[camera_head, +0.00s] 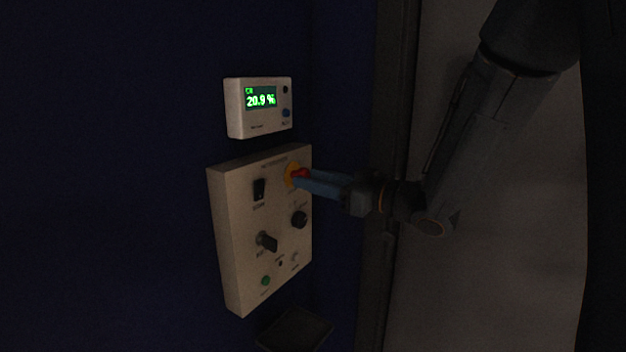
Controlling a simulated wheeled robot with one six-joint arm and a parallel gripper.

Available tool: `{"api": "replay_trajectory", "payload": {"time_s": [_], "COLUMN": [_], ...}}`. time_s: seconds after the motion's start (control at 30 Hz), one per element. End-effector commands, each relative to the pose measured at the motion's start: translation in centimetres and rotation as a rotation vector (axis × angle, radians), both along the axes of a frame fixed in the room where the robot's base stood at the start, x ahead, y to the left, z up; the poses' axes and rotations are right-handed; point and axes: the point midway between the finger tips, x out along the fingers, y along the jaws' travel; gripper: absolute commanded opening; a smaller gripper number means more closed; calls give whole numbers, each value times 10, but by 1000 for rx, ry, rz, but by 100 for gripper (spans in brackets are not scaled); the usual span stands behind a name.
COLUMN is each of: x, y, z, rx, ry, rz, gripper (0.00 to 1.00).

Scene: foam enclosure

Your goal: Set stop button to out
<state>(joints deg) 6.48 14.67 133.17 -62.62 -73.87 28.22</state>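The stop button (300,174) is red on a yellow base, at the upper right of a beige control panel (231,240) on the dark blue wall. My gripper (302,179) comes in from the right, and its blue fingers reach the button. The fingertips overlap the red cap and hide part of it. I cannot tell whether the fingers grip the cap or only sit beside it. Whether the button is in or out is too small to tell.
The panel also carries a black rocker switch (259,189), a black knob (299,219), a selector knob (267,241) and a green button (266,281). A display box (258,126) reading 20.9 % hangs above. A dark ledge (295,330) lies below.

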Motion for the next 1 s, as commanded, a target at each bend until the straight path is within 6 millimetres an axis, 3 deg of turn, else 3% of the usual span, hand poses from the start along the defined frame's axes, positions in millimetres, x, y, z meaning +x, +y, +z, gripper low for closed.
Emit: {"api": "replay_trajectory", "payload": {"time_s": [0.4,0.8,1.0], "x": [-2,-37,-47], "y": [-3,-50,-62], "z": [0,0,0], "rx": [-1,0,0], "ry": [-1,-2,0], "rz": [-1,-5,-2], "gripper": [51,51,51]}}
